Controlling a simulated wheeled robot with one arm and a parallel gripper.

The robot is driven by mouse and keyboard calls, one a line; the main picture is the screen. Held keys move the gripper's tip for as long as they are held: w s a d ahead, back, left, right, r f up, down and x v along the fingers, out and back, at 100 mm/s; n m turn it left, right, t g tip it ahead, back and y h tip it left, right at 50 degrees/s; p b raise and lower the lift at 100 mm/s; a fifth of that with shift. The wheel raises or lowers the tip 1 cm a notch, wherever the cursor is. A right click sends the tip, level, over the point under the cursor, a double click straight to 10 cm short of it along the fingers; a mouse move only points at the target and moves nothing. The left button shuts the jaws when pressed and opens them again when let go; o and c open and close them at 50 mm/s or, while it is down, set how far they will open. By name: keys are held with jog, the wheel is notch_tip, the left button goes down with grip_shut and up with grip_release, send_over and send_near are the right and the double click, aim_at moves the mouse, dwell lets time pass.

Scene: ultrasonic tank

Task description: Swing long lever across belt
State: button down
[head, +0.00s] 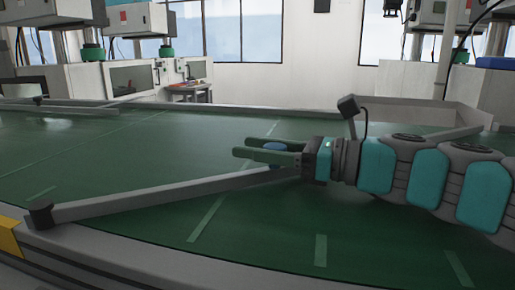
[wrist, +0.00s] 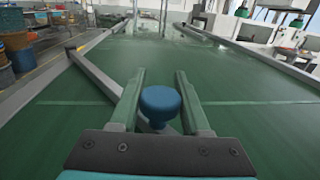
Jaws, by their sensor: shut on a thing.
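The long lever (head: 170,194) is a grey bar pivoted at a dark post (head: 41,214) on the near left edge of the green belt (head: 120,165). It reaches diagonally over the belt to my gripper (head: 250,154). A round blue knob (head: 274,146) stands at the lever's free end. In the wrist view the blue knob (wrist: 160,103) sits between the two green fingers of my gripper (wrist: 160,85), which is shut on it. The lever (wrist: 105,82) runs from under the knob to the upper left there.
Another grey bar (head: 80,108) lies along the far left of the belt. A grey rail (head: 340,114) borders the belt's far side. White machines (head: 130,78) stand beyond it at the left. The belt around the lever is clear of loose items.

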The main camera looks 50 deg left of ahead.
jog(key=shift+c, duration=2)
grip_release()
jog(key=shift+v, duration=3.95)
